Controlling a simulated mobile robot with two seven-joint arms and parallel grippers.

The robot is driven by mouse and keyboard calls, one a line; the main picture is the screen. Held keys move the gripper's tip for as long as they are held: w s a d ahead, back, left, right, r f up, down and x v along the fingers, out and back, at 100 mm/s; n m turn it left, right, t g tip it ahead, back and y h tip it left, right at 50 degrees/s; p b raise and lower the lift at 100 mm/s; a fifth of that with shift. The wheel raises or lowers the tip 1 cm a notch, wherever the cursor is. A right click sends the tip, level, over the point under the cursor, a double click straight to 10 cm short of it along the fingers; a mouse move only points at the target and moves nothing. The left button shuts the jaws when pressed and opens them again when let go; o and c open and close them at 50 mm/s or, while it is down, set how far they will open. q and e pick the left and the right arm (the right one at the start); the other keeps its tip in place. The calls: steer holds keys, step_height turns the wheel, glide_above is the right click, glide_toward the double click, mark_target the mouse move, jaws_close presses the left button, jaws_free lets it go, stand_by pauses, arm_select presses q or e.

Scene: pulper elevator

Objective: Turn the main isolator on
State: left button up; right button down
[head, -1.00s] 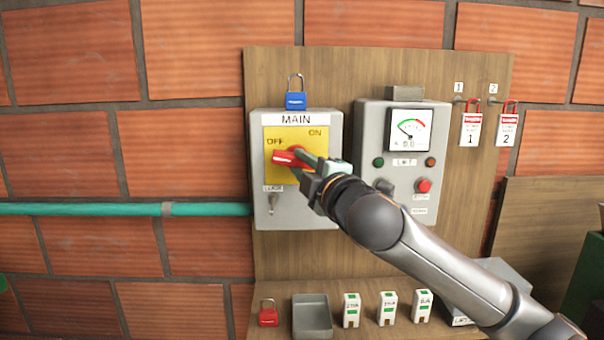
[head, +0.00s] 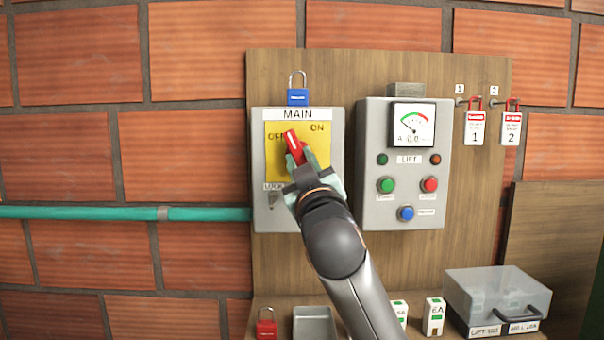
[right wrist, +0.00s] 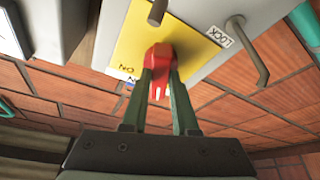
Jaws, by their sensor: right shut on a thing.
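The main isolator (head: 263,117) is a grey box marked MAIN with a yellow plate reading OFF at left and ON at right. Its red rotary handle (head: 293,141) has a white mark and points up and slightly left, between the two words. It also shows in the right wrist view (right wrist: 159,57), in front of the yellow plate (right wrist: 130,40). My right gripper (head: 302,166) is shut on the handle, with one finger on each side in the right wrist view (right wrist: 163,88). It hides the lower part of the plate. My left gripper is out of view.
A blue padlock (head: 298,97) is above the isolator. The grey LIFT panel (head: 375,210) with a meter and buttons stands close right.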

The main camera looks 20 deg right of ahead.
steer(key=m, duration=0.1)
steer(key=m+h+b, duration=0.1)
steer(key=shift+a+f+m, duration=0.1)
steer(key=shift+f+m, duration=0.15)
steer(key=shift+m, duration=0.05)
steer(key=m+h, duration=0.1)
steer(key=m, duration=0.1)
steer(key=shift+w+a+m+h+b, duration=0.1)
steer(key=shift+m+h+b, duration=0.3)
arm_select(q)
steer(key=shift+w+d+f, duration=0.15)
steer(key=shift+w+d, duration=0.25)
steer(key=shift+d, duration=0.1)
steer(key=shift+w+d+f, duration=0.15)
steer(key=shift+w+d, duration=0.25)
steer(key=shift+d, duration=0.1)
arm_select(e)
steer(key=shift+r+m+h, duration=0.15)
steer(key=shift+m+h, duration=0.45)
steer(key=shift+m, duration=0.2)
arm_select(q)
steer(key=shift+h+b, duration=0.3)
arm_select(e)
steer(key=shift+m, duration=0.3)
steer(key=c, duration=0.7)
jaws_free()
steer(key=shift+r, duration=0.1)
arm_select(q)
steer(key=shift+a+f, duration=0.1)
